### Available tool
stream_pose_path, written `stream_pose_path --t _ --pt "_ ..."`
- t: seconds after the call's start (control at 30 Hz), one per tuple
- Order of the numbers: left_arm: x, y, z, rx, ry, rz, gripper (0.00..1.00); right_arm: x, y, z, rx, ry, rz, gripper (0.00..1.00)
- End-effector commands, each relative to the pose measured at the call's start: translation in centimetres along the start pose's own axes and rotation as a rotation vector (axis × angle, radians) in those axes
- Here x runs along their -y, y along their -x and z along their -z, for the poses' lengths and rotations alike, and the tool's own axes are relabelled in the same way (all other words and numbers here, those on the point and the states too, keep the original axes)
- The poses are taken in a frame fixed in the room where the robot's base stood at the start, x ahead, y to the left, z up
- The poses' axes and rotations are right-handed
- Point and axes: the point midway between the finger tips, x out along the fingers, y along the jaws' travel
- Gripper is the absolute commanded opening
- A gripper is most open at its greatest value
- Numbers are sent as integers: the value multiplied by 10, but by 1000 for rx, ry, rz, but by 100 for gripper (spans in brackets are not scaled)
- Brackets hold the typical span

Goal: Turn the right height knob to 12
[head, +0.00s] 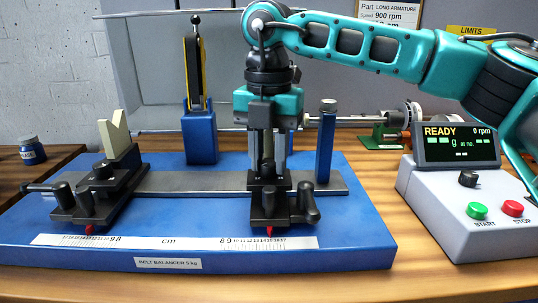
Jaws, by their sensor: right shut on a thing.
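My right gripper (267,160) points straight down over the right support (275,208) of the blue balancer. Its fingers are shut on the right height knob (268,173), a dark knob on top of that support, mostly hidden between them. The knob's scale and setting cannot be read. The left support (100,195) stands on the same rail with a cream V-block (117,137) on it. My left gripper is not in view.
The blue balancer base (345,235) carries a ruler strip (170,241) along its front. A blue post (326,145) stands right of my gripper and a yellow-black upright (196,75) left of it. The control box (470,210) with green and red buttons is at right.

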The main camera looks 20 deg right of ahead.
Motion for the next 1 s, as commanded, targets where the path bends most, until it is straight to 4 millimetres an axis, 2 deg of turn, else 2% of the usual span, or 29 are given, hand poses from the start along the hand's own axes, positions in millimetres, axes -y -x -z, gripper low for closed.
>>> stream_pose_path --t 0.57,0.6,0.87,1.0 --pt "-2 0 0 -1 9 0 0 0 1 0 1 -48 -2 1" --pt "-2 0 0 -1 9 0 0 0 1 0 1 -48 -2 32" --pt "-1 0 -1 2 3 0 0 0 1 0 1 -47 -1 57" --pt "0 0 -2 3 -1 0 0 0 0 0 0 -47 -1 57"
